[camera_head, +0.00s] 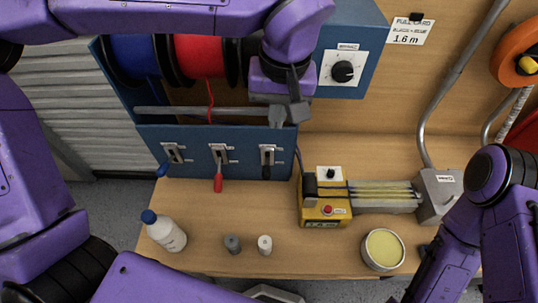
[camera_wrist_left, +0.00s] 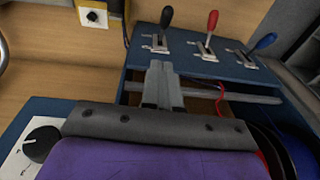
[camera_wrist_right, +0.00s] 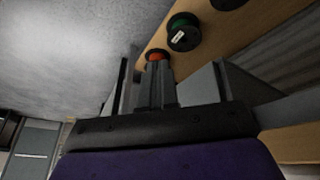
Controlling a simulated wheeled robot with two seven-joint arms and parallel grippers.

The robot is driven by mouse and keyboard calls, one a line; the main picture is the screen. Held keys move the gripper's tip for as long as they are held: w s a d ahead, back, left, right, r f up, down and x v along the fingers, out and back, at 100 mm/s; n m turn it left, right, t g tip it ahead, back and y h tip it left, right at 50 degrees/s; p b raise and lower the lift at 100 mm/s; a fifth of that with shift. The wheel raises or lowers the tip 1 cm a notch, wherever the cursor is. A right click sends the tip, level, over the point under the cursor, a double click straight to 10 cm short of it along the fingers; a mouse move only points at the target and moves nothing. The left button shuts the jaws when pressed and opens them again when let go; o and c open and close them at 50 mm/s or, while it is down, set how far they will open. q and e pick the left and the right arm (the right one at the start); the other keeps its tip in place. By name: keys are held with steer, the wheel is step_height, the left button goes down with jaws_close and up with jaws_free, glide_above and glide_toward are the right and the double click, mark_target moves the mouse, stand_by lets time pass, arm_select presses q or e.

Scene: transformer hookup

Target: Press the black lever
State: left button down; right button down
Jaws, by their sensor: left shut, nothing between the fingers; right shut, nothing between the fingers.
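The black lever (camera_head: 267,170) is the rightmost of three levers on the blue panel in the head view, its handle pointing down. In the left wrist view the black lever (camera_wrist_left: 166,18) is at the left of the row. My left gripper (camera_head: 289,114) is shut and empty, just above the panel's top edge, up and slightly right of the black lever and apart from it. Its closed fingers (camera_wrist_left: 161,82) also show in the left wrist view. My right gripper (camera_wrist_right: 157,82) is shut and empty in the right wrist view, away from the lever panel.
The red lever (camera_head: 218,182) and blue lever (camera_head: 164,168) sit left of the black one. A grey bar (camera_head: 190,111) and wire spools (camera_head: 200,57) are behind the panel. A yellow machine (camera_head: 325,210), bottle (camera_head: 164,231) and round tin (camera_head: 383,250) stand on the bench.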

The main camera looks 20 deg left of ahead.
arm_select(q)
glide_above(268, 167)
steer(key=w, duration=0.1)
step_height(268, 167, down, 10)
steer(key=shift+s+d+f+p, duration=0.1)
steer(key=shift+s+f+p, duration=0.15)
steer(key=shift+f, duration=0.35)
steer(key=shift+s+d+f+p, duration=0.1)
steer(key=shift+s+f+p, duration=0.1)
steer(key=shift+f, duration=0.35)
steer(key=shift+s+f, duration=0.3)
steer(key=shift+f, duration=0.25)
steer(key=shift+f, duration=0.1)
